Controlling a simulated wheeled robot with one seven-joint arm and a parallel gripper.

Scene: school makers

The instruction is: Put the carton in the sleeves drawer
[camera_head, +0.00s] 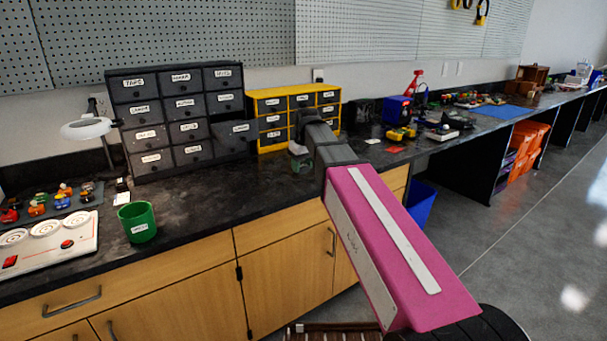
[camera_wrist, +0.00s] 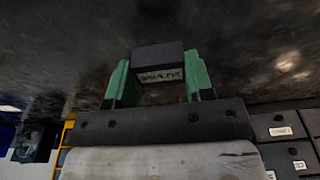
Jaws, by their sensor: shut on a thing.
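My gripper (camera_wrist: 158,88) has green fingers shut on a small dark grey box with a white label, which I take to be the carton (camera_wrist: 159,62). The label's words are not readable. In the head view my gripper (camera_head: 302,164) is over the black counter, in front of the yellow drawer unit; my arm hides much of it and the carton is hard to make out. The dark drawer cabinet (camera_head: 151,114) stands to the left. One drawer (camera_head: 236,139) at its right side sticks out, left of my gripper. I cannot read which drawer is labelled sleeves.
A yellow drawer unit (camera_head: 267,94) stands at the wall behind my gripper. A green cup (camera_head: 138,224), a lamp (camera_head: 86,129) and a white panel (camera_head: 50,245) are at the left. Tools clutter the counter at right. Counter before the dark cabinet is mostly clear.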

